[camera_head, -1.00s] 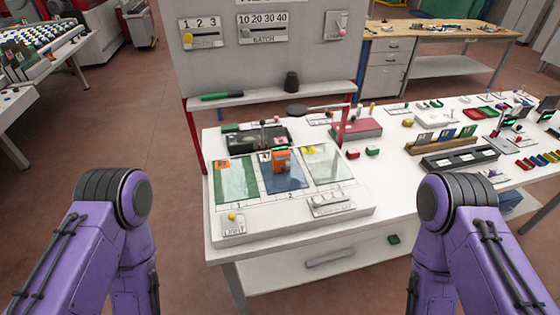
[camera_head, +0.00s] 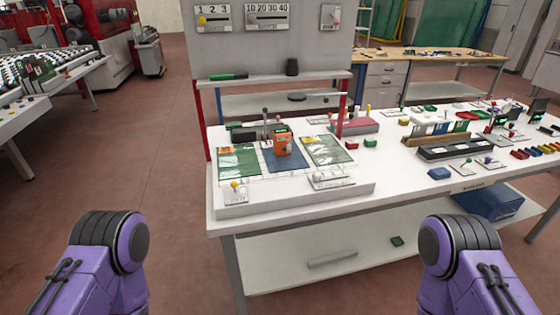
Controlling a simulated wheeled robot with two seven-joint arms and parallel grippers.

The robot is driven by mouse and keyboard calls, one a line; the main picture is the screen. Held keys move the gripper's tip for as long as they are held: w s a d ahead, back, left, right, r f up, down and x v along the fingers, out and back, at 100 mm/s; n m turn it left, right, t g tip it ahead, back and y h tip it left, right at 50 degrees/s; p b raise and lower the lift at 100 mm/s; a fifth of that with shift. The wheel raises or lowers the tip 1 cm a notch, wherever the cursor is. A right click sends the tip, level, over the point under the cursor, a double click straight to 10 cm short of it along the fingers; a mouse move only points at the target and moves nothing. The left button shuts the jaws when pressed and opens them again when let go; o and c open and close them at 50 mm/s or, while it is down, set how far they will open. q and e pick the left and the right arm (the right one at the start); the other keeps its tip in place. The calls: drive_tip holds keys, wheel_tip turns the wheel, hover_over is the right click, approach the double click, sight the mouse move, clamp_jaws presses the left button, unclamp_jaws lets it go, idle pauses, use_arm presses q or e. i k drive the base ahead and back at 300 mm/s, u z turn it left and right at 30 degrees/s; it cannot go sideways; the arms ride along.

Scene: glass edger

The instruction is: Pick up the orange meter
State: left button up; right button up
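The orange meter (camera_head: 282,144) is a small upright block with a dark top. It stands on the blue middle panel (camera_head: 287,163) of a white board (camera_head: 300,193) on the table. Green-tinted panels lie to its left (camera_head: 239,162) and right (camera_head: 327,150). Only purple upper parts of my two arms show, at the lower left and lower right, well short of the meter. Both grippers are out of the picture. Nothing is touching the meter.
The white table (camera_head: 400,180) holds a grey rack (camera_head: 458,151), a blue block (camera_head: 439,173) and several small parts on the right. A grey upright panel (camera_head: 265,45) with a shelf (camera_head: 270,82) stands behind the board. Open floor (camera_head: 165,190) lies to the left.

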sight(282, 138)
drive_tip(key=u, duration=0.05)
drive_tip(key=k, duration=0.65)
drive_tip(key=z, duration=0.75)
drive_tip(key=i, duration=1.15)
drive_tip(key=u, duration=0.55)
